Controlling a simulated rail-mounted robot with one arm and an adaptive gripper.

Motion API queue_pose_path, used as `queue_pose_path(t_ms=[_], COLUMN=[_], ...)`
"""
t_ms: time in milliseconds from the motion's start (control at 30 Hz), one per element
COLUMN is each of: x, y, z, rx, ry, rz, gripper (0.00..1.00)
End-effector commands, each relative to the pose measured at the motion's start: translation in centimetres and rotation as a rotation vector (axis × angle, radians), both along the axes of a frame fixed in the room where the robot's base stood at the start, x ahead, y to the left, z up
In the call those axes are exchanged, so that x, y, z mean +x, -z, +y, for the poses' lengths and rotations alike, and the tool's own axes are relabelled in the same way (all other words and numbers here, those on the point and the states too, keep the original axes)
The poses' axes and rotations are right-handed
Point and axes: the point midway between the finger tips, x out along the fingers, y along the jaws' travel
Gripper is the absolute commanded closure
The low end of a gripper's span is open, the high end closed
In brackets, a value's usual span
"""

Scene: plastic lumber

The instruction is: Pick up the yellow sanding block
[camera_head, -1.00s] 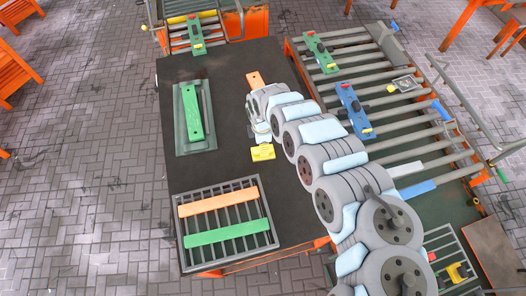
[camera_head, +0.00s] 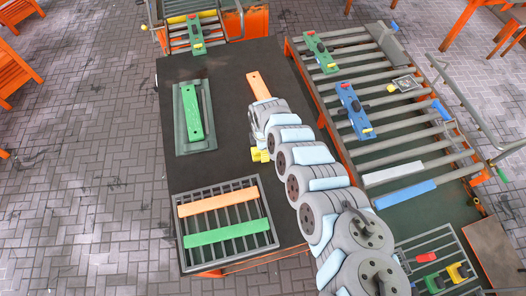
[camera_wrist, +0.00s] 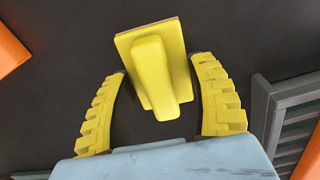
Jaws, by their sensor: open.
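The yellow sanding block (camera_wrist: 180,45) lies on the dark tabletop in the wrist view, a flat plate with a raised handle. My gripper (camera_wrist: 161,70) is open, with one ribbed yellow finger on each side of the block. The fingertips flank the block and its handle points back toward my palm. I see a gap at the left finger; the right fingertip is close to the block's edge, and contact cannot be told. In the head view, my wrist partly covers the yellow patch (camera_head: 259,155) where block and fingers are hard to separate.
An orange plank (camera_head: 258,85) lies just beyond my wrist. A slatted rack (camera_head: 227,247) with an orange and a green plank stands at the table's front. A green plank (camera_head: 193,112) lies in a tray at left. A roller conveyor (camera_head: 385,110) is at right.

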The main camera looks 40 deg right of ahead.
Motion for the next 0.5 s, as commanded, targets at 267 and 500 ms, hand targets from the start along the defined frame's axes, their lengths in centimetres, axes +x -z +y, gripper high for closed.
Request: queue_pose_path(t_ms=[267,500], x=[0.03,0.05], y=[0.03,0.02], z=[-0.04,-0.05], rx=[-0.001,-0.001], ry=[0.000,0.000], rz=[-0.001,-0.002], gripper=[0.42,1.00])
